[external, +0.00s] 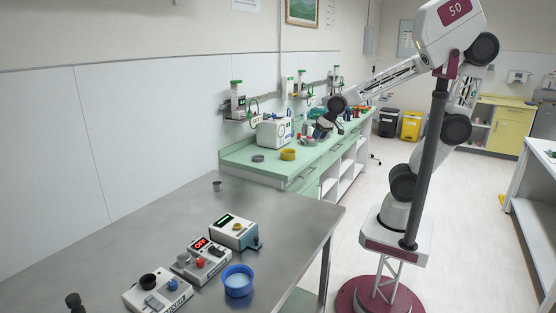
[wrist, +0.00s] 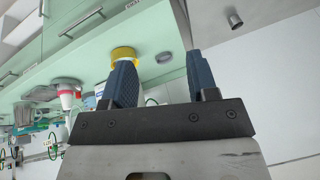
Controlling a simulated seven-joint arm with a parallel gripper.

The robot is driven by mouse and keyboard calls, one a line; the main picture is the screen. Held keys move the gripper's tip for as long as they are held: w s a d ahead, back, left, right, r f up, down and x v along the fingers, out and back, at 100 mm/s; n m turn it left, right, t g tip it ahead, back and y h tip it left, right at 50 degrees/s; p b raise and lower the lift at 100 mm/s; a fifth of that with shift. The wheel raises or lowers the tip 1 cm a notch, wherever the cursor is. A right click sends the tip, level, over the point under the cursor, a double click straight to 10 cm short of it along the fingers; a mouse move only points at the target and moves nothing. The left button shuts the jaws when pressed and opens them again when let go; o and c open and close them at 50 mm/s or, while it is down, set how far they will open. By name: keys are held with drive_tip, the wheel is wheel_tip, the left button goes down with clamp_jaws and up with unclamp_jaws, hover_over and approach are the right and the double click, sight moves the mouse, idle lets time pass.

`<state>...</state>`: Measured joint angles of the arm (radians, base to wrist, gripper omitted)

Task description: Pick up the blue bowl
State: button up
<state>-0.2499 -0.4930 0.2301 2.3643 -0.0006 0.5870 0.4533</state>
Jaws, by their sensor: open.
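The blue bowl (external: 238,282) stands upright near the front right edge of the steel table (external: 120,235), with a paler blue inside. It is not seen in the wrist view. My gripper (external: 322,129) is far from it, up and back over the green counter. In the wrist view my gripper (wrist: 162,78) has its two dark blue fingers spread apart with nothing between them.
Several control boxes (external: 201,262) stand left of the bowl, one (external: 235,231) just behind it. A small grey cup (external: 217,186) is at the table's back.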

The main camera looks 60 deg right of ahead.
drive_tip(key=w+a+f+m+t+y, duration=0.15)
drive_tip(key=w+a, duration=0.25)
drive_tip(key=a, duration=0.5)
drive_tip(key=w+a+f+m+y, duration=0.15)
drive_tip(key=w+a, duration=0.25)
drive_tip(key=a, duration=0.5)
drive_tip(key=a+f+m+y, duration=0.1)
drive_tip(key=a+f, duration=0.2)
drive_tip(key=a, duration=0.7)
drive_tip(key=a+f+y, duration=0.2)
drive_tip(key=a+f, duration=0.2)
drive_tip(key=a, duration=0.5)
drive_tip(key=s+a+f+m+y, duration=0.1)
drive_tip(key=s+a+f+y, duration=0.1)
drive_tip(key=s+a+f, duration=0.2)
drive_tip(key=s+a+f+m+y, duration=0.2)
drive_tip(key=s+a+f, duration=0.3)
drive_tip(key=s+a, duration=0.5)
drive_tip(key=s+a+f+m+g+y, duration=0.1)
drive_tip(key=s+a+f, duration=0.4)
drive_tip(key=a, duration=1.1)
drive_tip(key=shift+s+a+m+y, duration=0.2)
drive_tip(key=shift+s+m+y, duration=0.2)
drive_tip(key=shift+s, duration=0.35)
drive_tip(key=shift+s+a+m+y, duration=0.25)
drive_tip(key=shift+s+y, duration=0.25)
drive_tip(key=shift+s, duration=0.25)
drive_tip(key=shift+d, duration=0.1)
drive_tip(key=shift+x, duration=1.35)
drive_tip(key=shift+w, duration=0.1)
